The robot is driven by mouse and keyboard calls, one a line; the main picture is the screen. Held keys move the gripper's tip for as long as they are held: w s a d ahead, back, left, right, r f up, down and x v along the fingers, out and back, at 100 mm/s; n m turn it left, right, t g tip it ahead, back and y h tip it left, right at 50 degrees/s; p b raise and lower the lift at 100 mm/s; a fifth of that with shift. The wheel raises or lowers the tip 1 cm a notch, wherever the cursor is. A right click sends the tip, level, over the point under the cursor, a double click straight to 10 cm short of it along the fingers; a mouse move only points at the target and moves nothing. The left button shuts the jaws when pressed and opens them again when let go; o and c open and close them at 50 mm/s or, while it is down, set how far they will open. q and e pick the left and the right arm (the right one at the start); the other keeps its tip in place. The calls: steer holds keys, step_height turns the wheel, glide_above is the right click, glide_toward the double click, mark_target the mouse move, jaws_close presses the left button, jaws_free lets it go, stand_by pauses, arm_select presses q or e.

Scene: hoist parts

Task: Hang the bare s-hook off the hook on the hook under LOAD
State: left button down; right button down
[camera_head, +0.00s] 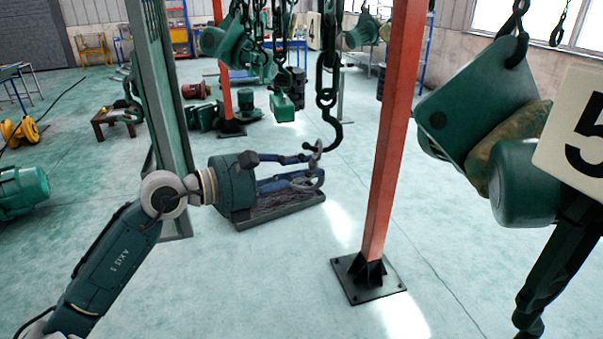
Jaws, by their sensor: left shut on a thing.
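My left gripper (314,166) reaches in from the left, shut on a small grey s-hook (318,149). The s-hook is held upright at the fingertips, partly covered by them. A large dark hook (335,138) hangs on a heavy black chain (327,80) just right of the s-hook. The two look close together; I cannot tell whether they touch. No LOAD label can be read in this view.
An orange-red post (392,130) with a bolted foot stands right of the hook. A green post (165,110) stands behind my left arm. A green hoist (475,100) with a sign reading 5 (583,125) hangs at right. A dark flat base (275,212) lies below my gripper.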

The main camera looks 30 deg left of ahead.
arm_select(q)
steer(key=shift+w+d+f+b, duration=0.25)
steer(key=shift+w+d+b, duration=0.1)
steer(key=shift+b, duration=0.35)
steer(key=shift+w+h, duration=0.1)
steer(key=shift+h, duration=0.2)
steer(key=shift+d+t, duration=0.1)
steer(key=shift+t, duration=0.2)
steer(key=shift+f+b, duration=0.15)
steer(key=shift+b, duration=0.3)
steer(key=shift+w+f, duration=0.1)
steer(key=shift+f, duration=0.2)
steer(key=c, duration=1.5)
jaws_free()
steer(key=shift+c, duration=0.2)
steer(key=shift+d, duration=0.1)
